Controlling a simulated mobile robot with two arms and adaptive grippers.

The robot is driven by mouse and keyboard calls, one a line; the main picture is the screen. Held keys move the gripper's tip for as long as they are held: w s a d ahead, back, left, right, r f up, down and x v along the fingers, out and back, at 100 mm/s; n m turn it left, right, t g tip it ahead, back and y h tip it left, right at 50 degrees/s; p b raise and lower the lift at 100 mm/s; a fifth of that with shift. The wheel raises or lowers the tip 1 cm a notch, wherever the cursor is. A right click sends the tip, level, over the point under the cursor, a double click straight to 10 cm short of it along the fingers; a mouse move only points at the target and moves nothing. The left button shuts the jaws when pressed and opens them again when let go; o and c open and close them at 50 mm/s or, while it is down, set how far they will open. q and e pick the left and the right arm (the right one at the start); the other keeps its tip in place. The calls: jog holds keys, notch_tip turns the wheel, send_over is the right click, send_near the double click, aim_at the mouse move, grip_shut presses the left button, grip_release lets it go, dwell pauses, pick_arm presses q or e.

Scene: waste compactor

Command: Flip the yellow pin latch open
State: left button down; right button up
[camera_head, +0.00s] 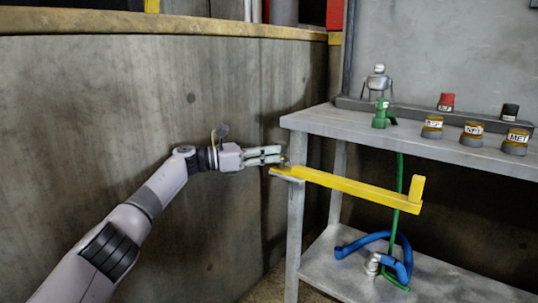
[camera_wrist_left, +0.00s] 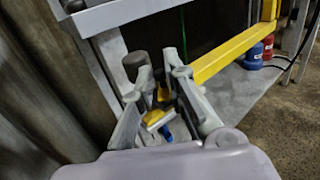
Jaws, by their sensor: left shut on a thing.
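My left gripper (camera_head: 283,157) reaches from the left to the near left corner of the metal workbench, at the hinge end of a long yellow bar (camera_head: 350,187). In the left wrist view the gripper (camera_wrist_left: 162,97) has its fingers on either side of the small yellow pin latch (camera_wrist_left: 155,117), which has dark parts around it. The fingers are shut on it. The fingers partly hide the latch, and in the head view it is hardly visible. My right gripper is not in view.
The workbench (camera_head: 330,122) holds several labelled jars (camera_head: 473,134) and a green fitting (camera_head: 381,113). A blue hose (camera_head: 360,243) lies on the lower shelf. A concrete wall (camera_head: 100,110) stands close behind my left arm. In the left wrist view red and blue canisters (camera_wrist_left: 254,56) stand beyond the bar.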

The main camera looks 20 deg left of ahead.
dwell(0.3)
pick_arm(q)
jog(key=c, duration=1.7)
grip_release()
jog(key=shift+o, duration=0.2)
jog(key=shift+t, duration=0.3)
